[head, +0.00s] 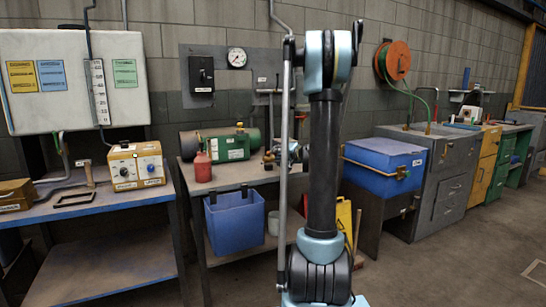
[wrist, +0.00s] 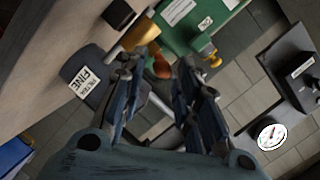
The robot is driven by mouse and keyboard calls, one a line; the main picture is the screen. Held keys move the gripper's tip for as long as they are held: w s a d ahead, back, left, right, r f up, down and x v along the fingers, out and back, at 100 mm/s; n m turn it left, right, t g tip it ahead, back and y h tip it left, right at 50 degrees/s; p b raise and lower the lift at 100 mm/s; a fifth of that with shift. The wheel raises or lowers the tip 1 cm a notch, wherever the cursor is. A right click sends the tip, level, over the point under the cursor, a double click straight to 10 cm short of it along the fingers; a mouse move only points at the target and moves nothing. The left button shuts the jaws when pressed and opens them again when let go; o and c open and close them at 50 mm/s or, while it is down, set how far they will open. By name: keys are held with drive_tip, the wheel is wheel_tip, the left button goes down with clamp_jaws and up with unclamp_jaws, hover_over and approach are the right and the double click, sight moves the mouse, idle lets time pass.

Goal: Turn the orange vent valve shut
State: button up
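An orange rounded knob (wrist: 162,69), which looks like the vent valve, shows in the wrist view between and just beyond my fingertips. It sits near a brass-coloured fitting (wrist: 140,35). My gripper (wrist: 160,78) is open, with one finger on each side of the knob's place in the picture. I cannot tell whether either finger touches it. A dark cylinder labelled FINE FILTER (wrist: 85,82) lies left of the fingers, partly behind the left one. In the head view my arm hides most of this area.
A green box (head: 228,147) with a yellow-topped fitting (wrist: 207,52) is close beside the knob. A red can (head: 202,168) stands on the bench (head: 225,182). A gauge (head: 236,57) and a black switch box (head: 201,74) are on the wall behind. A blue chest (head: 385,165) stands right.

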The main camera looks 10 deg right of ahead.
drive_tip(key=shift+x, duration=2.55)
clamp_jaws()
